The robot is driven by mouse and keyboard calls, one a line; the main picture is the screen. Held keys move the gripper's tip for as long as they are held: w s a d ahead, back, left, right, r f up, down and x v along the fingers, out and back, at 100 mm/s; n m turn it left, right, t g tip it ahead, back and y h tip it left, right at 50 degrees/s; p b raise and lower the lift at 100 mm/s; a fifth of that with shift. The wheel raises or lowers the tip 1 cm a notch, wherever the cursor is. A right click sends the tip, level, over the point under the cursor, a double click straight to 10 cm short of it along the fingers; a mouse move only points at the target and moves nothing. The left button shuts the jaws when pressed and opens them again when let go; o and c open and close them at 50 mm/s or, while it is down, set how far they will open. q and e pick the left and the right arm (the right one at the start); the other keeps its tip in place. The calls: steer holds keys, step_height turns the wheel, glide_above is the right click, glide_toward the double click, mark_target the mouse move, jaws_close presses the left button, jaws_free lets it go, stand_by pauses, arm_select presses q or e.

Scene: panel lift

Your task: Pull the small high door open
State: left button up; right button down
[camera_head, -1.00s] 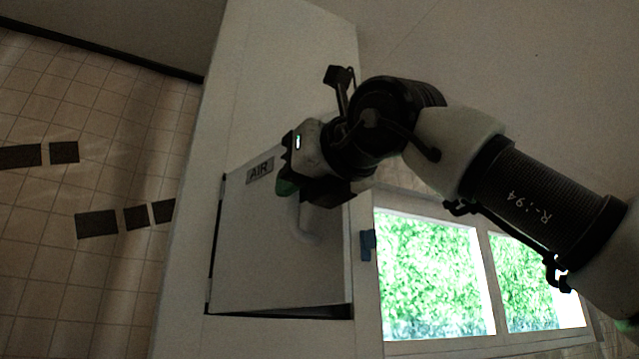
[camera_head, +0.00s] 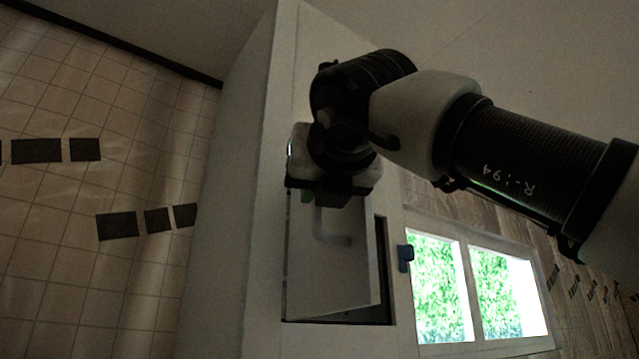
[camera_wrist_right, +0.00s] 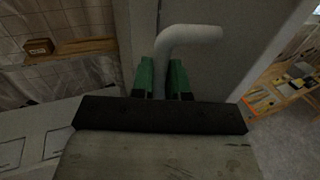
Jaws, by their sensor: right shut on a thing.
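The small high door (camera_head: 330,275) is a pale panel set in a light cabinet face in the head view. It stands ajar, with a dark gap along its right and lower edges. Its pale bent handle (camera_head: 335,238) sticks out under my right gripper (camera_head: 312,196). In the right wrist view the green fingertips of my right gripper (camera_wrist_right: 161,80) are shut on the door handle (camera_wrist_right: 195,34), one on each side of the bar. My wrist hides the upper part of the door in the head view. My left gripper is not in view.
A bright window (camera_head: 440,290) lies farther right. The wrist view shows a small brown box (camera_wrist_right: 38,47) on a ledge and a wooden table (camera_wrist_right: 285,90).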

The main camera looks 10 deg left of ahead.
steer(key=shift+w+d+r, duration=0.1)
steer(key=shift+d+r, duration=0.25)
steer(key=c, duration=1.6)
jaws_free()
steer(key=o, duration=0.5)
steer(key=shift+w+a+f, duration=0.15)
steer(key=shift+a, duration=0.15)
steer(key=shift+c, duration=0.2)
steer(key=shift+f, duration=0.1)
steer(key=b+v, duration=0.4)
steer(key=v, duration=0.6)
steer(key=shift+s+d, duration=0.15)
steer(key=shift+s, duration=0.2)
steer(key=shift+f, duration=0.1)
